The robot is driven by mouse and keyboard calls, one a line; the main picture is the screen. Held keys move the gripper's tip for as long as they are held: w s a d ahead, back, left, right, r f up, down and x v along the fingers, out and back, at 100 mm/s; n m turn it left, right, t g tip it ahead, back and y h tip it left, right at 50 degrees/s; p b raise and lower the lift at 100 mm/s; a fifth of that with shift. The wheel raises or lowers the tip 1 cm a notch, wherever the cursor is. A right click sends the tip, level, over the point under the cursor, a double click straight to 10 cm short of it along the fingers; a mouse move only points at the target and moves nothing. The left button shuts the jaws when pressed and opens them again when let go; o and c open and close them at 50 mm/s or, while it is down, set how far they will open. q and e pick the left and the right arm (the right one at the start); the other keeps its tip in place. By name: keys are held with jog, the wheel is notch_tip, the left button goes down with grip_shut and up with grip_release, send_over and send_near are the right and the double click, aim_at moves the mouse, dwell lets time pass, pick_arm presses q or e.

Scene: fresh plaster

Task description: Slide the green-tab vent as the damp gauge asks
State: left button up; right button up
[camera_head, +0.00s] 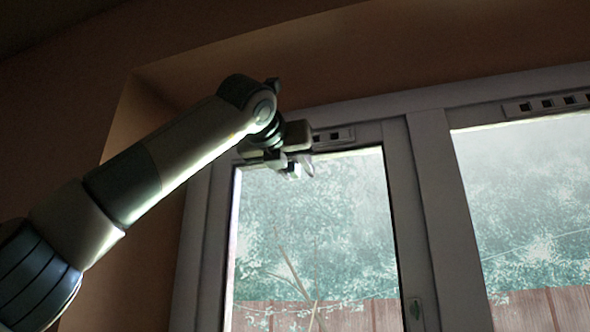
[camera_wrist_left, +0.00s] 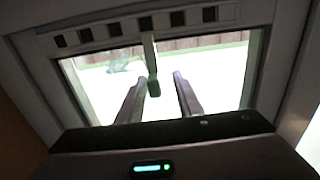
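A vent strip (camera_wrist_left: 140,27) with several dark square slots runs along the top of the left wrist view. A pale stem hangs from it and ends in a dark green tab (camera_wrist_left: 153,86). My left gripper (camera_wrist_left: 160,76) is open, and the tab shows between its two fingers, nearer the left one. I cannot tell whether they touch. In the head view this vent (camera_head: 333,138) sits at the top of the left window, partly hidden behind my left gripper (camera_head: 298,170). The damp gauge is not visible in either view. My right gripper is not in view.
A second slotted vent (camera_head: 548,103) is at the top of the right window pane. The wall (camera_head: 100,110) and window recess lie close to my left arm. The space before the glass is clear.

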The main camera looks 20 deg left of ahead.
pick_arm(q)
jog(key=shift+s+a, duration=0.1)
jog(key=shift+a, duration=0.1)
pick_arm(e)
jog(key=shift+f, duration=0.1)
